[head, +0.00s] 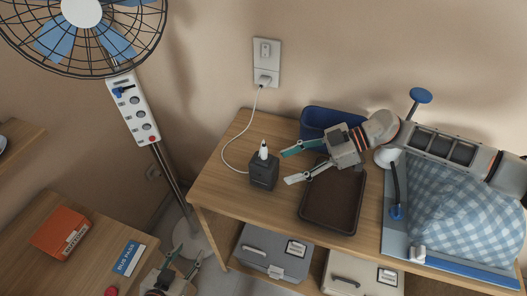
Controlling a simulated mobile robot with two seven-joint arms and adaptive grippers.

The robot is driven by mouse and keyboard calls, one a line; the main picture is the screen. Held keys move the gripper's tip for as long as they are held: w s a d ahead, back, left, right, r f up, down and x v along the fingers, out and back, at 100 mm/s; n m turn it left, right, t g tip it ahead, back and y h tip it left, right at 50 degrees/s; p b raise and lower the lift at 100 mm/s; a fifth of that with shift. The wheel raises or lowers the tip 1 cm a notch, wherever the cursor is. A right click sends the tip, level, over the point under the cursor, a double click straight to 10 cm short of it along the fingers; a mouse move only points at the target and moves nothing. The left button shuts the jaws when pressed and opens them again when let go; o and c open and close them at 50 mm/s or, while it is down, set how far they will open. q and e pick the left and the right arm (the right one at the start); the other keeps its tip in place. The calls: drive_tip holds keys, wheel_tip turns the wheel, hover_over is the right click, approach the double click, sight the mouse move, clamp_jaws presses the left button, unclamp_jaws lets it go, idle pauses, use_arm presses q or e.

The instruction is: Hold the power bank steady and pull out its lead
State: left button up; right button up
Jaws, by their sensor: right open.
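The power bank (264,173) is a dark grey block standing upright near the left front part of the wooden table. A white plug (263,150) stands up from its top.
A dark brown tray (333,222) lies under my right gripper, with a blue bin (316,116) behind.

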sight(278, 170)
drive_tip(key=b+x, duration=0.1)
drive_tip(key=x, duration=0.3)
drive_tip(key=shift+f, duration=0.15)
drive_tip(key=shift+r+p+x, duration=0.25)
drive_tip(key=shift+p+x, duration=0.35)
drive_tip(key=shift+x, duration=0.55)
use_arm(q)
drive_tip(key=shift+w+r, duration=0.15)
use_arm(e)
drive_tip(key=shift+a+f, duration=0.4)
drive_tip(key=shift+a, duration=0.2)
drive_tip(key=c, duration=0.5)
drive_tip(key=shift+c, duration=0.5)
use_arm(q)
drive_tip(key=shift+c, duration=0.5)
use_arm(e)
drive_tip(key=shift+w, duration=0.1)
